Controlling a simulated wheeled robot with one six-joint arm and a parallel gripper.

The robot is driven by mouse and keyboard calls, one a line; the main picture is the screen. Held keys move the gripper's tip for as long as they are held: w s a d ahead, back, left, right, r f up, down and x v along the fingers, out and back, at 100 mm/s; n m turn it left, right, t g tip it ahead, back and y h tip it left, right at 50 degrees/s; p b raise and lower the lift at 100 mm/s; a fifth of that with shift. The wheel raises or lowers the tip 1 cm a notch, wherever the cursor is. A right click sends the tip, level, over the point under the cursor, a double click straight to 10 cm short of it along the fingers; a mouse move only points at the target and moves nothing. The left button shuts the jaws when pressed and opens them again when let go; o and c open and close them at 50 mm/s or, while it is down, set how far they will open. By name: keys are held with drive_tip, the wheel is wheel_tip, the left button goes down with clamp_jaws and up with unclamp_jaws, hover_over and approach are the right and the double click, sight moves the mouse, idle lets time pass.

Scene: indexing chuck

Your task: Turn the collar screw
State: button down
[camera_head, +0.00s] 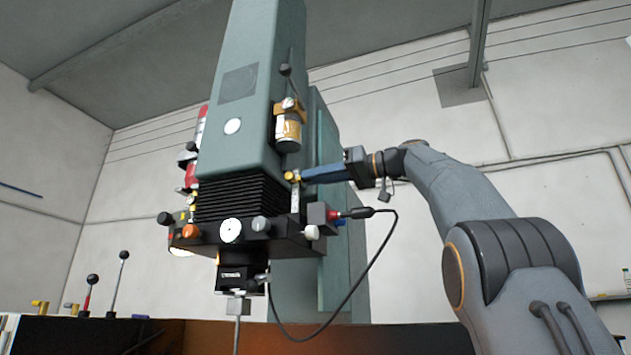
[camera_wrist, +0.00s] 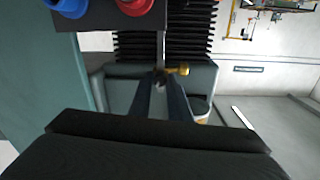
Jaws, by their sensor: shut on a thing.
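The collar screw (camera_head: 291,176) is a small brass-yellow screw at the top of a pale upright rod (camera_head: 295,198), beside the black bellows of the machine head. My gripper (camera_head: 301,175) reaches it from the right with its blue fingers and is shut on it. In the wrist view, the fingers of my gripper (camera_wrist: 161,82) come together at the rod's end. The brass part of the collar screw (camera_wrist: 182,70) sticks out to the right there. The fingers hide the gripped part, so the screw's angle cannot be told.
A box with red and blue buttons (camera_head: 324,215) and a hanging black cable (camera_head: 372,268) sit just below my gripper. A brass-and-glass cup (camera_head: 288,130) is close above. Several knobs ring the head. Open room lies to the right, around my arm.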

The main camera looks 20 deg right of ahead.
drive_tip(key=shift+n, duration=0.3)
drive_tip(key=c, duration=1.6)
unclamp_jaws()
drive_tip(key=shift+c, duration=0.2)
drive_tip(key=b+v, duration=0.1)
drive_tip(key=v, duration=0.6)
drive_tip(key=shift+s+d, duration=0.3)
